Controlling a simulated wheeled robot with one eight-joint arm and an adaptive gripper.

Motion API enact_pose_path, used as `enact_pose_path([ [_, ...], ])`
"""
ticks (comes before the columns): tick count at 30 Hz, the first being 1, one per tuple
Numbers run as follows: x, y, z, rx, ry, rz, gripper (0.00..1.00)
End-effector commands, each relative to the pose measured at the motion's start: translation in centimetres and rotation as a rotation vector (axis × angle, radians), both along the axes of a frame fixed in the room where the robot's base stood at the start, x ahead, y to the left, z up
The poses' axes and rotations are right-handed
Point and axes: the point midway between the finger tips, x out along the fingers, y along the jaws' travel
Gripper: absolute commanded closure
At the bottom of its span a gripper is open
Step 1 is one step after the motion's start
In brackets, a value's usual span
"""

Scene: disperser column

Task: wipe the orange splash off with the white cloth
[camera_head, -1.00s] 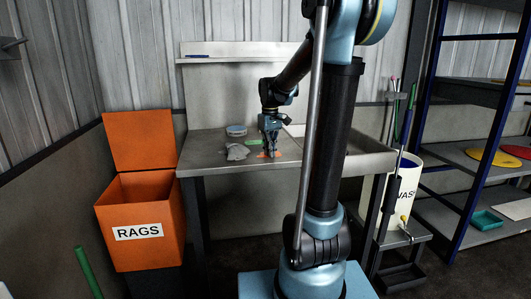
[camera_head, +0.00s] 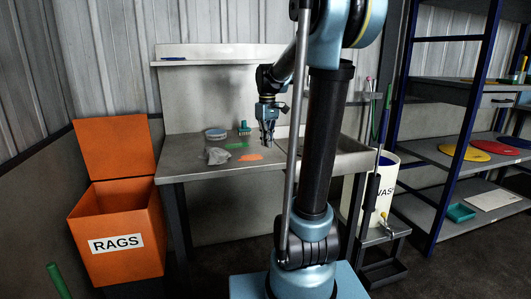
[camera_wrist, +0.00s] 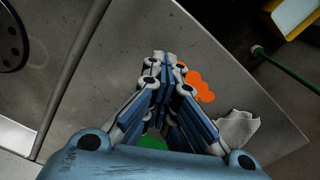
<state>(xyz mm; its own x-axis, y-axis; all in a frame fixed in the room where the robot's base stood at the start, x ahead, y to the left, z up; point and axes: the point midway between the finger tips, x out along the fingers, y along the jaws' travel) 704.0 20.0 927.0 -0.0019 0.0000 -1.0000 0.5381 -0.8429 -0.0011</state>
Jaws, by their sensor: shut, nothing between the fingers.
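The orange splash (camera_head: 249,157) lies flat on the metal bench top, near its front edge. It also shows in the wrist view (camera_wrist: 199,82), just beyond and right of my fingertips. The white cloth, greyish and crumpled (camera_head: 217,156), lies on the bench left of the splash; in the wrist view the cloth (camera_wrist: 237,130) is at the lower right, apart from my gripper. My gripper (camera_head: 268,143) points down above the bench, right of the splash. In the wrist view my gripper (camera_wrist: 164,60) is shut and empty.
A green patch (camera_head: 237,145), a round blue-and-white container (camera_head: 215,134) and a green-based item (camera_head: 245,128) are behind the cloth and splash. An open orange RAGS bin (camera_head: 118,232) stands left of the bench (camera_head: 190,175). A shelf rack (camera_head: 440,150) stands at right.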

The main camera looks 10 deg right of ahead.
Motion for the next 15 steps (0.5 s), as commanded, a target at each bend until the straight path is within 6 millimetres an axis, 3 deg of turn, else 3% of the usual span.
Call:
enact_pose_path([
  [3, -0.1, 0.0, 2.9, 0.0, 0.0, 0.001, 1.0],
  [15, 0.0, 0.1, 6.0, 0.0, 0.0, 0.002, 1.0],
])
